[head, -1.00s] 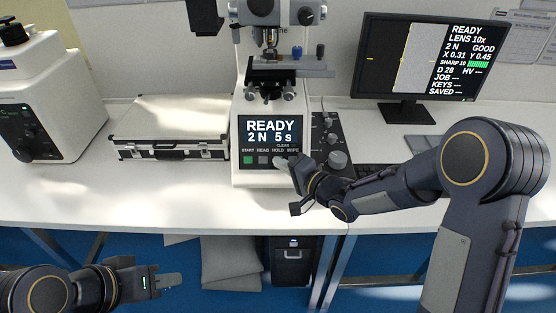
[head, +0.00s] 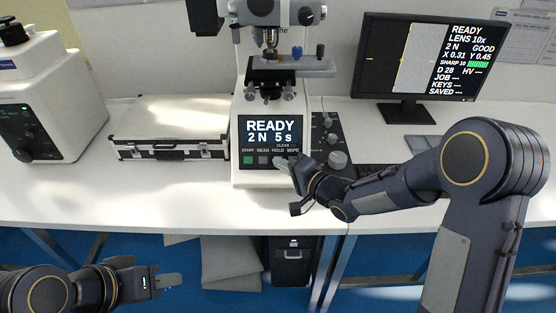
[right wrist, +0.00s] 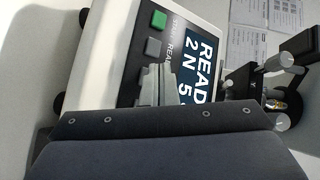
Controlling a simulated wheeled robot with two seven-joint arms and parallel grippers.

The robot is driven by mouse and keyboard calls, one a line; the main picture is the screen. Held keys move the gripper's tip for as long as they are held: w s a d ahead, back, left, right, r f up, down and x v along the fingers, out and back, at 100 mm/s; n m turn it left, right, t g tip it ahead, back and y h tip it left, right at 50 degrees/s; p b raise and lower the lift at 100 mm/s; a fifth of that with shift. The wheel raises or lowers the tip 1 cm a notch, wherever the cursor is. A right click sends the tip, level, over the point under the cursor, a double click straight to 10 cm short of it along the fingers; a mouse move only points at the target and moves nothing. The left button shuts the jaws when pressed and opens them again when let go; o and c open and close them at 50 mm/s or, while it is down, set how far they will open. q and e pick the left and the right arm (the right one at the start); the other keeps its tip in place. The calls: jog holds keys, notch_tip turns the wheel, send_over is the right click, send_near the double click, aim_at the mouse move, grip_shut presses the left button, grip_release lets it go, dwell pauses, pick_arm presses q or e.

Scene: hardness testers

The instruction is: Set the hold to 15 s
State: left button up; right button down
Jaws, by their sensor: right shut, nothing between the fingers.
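The hardness tester (head: 268,178) stands on the bench with its screen (head: 270,131) reading READY, 2 N, 5 s. Below the screen is a row of buttons labelled START, READ, HOLD and WIPE. The green START button (head: 248,160) and grey READ button (head: 263,160) show; they also show in the right wrist view (right wrist: 158,19). My right gripper (head: 281,163) is shut and empty, its tips at the HOLD button, which they hide. I cannot tell whether they touch it. My left gripper (head: 168,281) is low at the left, in front of the bench, its jaw state unclear.
A monitor (head: 417,58) stands at the back right, showing READY and 2 N. A control box with knobs (head: 338,159) sits right of the tester. A silver case (head: 170,130) and another white machine (head: 45,95) stand at the left. The bench front left is clear.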

dwell(0.5)
jog(key=shift+w+f, duration=0.25)
jog(key=shift+w, duration=0.1)
jog(key=shift+w+f+b, duration=0.15)
jog(key=shift+w+b, duration=0.1)
jog(key=shift+b, duration=0.05)
dwell(0.5)
dwell(0.3)
jog(key=shift+s+r, duration=0.4)
jog(key=shift+s, duration=0.25)
jog(key=s+r, duration=0.1)
jog(key=s, duration=0.2)
jog(key=s+r+p, duration=0.1)
jog(key=shift+s+r, duration=0.15)
jog(key=shift+r, duration=0.15)
jog(key=shift+d, duration=0.1)
dwell(0.5)
